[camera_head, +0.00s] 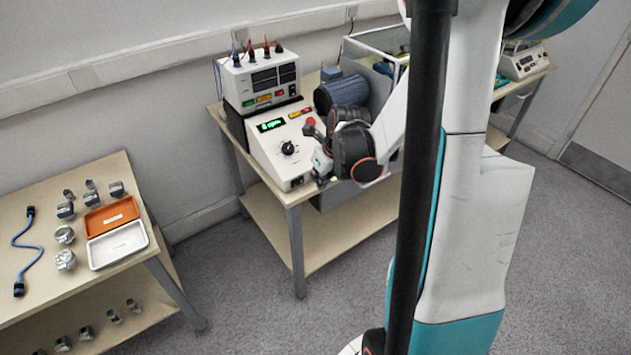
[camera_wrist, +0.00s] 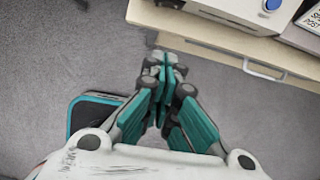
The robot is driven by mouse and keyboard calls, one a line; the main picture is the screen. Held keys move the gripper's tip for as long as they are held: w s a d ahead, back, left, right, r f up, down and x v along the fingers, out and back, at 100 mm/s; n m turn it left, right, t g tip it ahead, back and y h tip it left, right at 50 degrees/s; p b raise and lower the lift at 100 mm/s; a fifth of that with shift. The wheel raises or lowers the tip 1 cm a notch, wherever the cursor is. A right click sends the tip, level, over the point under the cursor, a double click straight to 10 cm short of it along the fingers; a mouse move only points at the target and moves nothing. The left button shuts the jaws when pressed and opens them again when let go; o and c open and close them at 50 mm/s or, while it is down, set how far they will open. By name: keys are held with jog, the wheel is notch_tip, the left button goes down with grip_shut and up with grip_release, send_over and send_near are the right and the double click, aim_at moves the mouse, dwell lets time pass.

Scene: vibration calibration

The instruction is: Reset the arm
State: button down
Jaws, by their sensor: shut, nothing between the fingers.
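My arm reaches across the head view toward the middle table. My gripper (camera_head: 321,163) is beside the front right of the sloped control box (camera_head: 276,140), with its wrist partly hiding it. I cannot tell from the head view whether it touches the box. In the wrist view my gripper (camera_wrist: 166,62) is shut, its fingertips together with nothing between them. It shows over the floor near the table's edge (camera_wrist: 225,40). The control box has a black knob and a green lit display.
A left table (camera_head: 60,190) holds an orange tray (camera_head: 111,215), a white tray (camera_head: 118,244), a blue cable (camera_head: 27,250) and several metal parts. A power unit (camera_head: 262,78) and a blue motor (camera_head: 340,92) stand on the middle table. Grey floor (camera_head: 235,290) is clear between the tables.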

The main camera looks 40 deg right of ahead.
jog(key=shift+s+r, duration=0.2)
jog(key=shift+r, duration=0.2)
dwell(0.3)
